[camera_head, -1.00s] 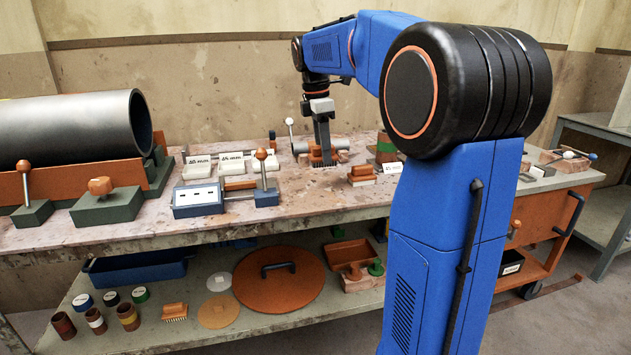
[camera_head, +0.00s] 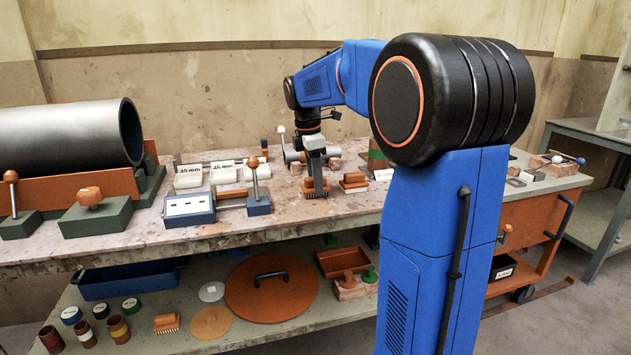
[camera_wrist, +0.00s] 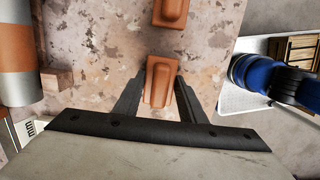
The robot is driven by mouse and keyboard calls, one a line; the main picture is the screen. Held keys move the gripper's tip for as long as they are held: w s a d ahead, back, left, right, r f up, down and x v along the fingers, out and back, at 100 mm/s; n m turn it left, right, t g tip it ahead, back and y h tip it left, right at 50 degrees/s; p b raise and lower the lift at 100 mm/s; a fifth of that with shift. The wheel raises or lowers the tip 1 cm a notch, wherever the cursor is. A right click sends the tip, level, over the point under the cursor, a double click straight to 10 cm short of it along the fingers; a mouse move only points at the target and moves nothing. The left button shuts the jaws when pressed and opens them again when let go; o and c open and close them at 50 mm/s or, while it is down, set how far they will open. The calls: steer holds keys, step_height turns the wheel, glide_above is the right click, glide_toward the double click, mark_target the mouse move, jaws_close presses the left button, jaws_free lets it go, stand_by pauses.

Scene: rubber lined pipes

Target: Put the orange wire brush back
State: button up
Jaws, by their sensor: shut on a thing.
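The orange wire brush (camera_head: 316,184) is in my gripper (camera_head: 315,172), above the middle of the workbench, bristles downward. In the wrist view the orange brush body (camera_wrist: 160,83) lies between the two dark fingers of my gripper (camera_wrist: 158,92). I cannot tell whether the bristles touch the bench top. A second orange-topped block with a pale base (camera_head: 353,182) is just right of the brush; in the wrist view an orange-topped block (camera_wrist: 171,12) shows ahead of the fingers.
A short grey pipe (camera_head: 296,156) lies behind the brush. A blue fixture (camera_head: 190,206) stands to the left, and a large dark pipe (camera_head: 70,135) beyond it. Another orange brush (camera_head: 167,323) lies on the lower shelf. Bench surface (camera_head: 300,212) in front is clear.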

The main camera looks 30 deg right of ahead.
mark_target(310, 177)
steer(key=o, duration=1.1)
steer(key=shift+f, duration=0.1)
step_height(310, 177, up, 12)
steer(key=a, duration=0.1)
steer(key=shift+w+a, duration=0.2)
steer(key=shift+w, duration=0.05)
steer(key=s+a+f+m+t, duration=0.1)
steer(key=s+a+f+m, duration=0.35)
steer(key=s, duration=0.35)
steer(key=s+a+f+m+t, duration=0.25)
steer(key=s+a, duration=0.25)
steer(key=s, duration=0.4)
steer(key=s+a+f+m+t, duration=0.1)
steer(key=s+a+f+m, duration=0.1)
steer(key=s+f+m, duration=0.2)
steer(key=s+a+f+m+y, duration=0.1)
steer(key=s+a+f+m, duration=0.2)
steer(key=s+f, duration=0.6)
step_height(310, 177, down, 2)
steer(key=shift+s+f+m+t, duration=0.25)
steer(key=shift+s+m+t, duration=0.1)
steer(key=shift+m, duration=0.05)
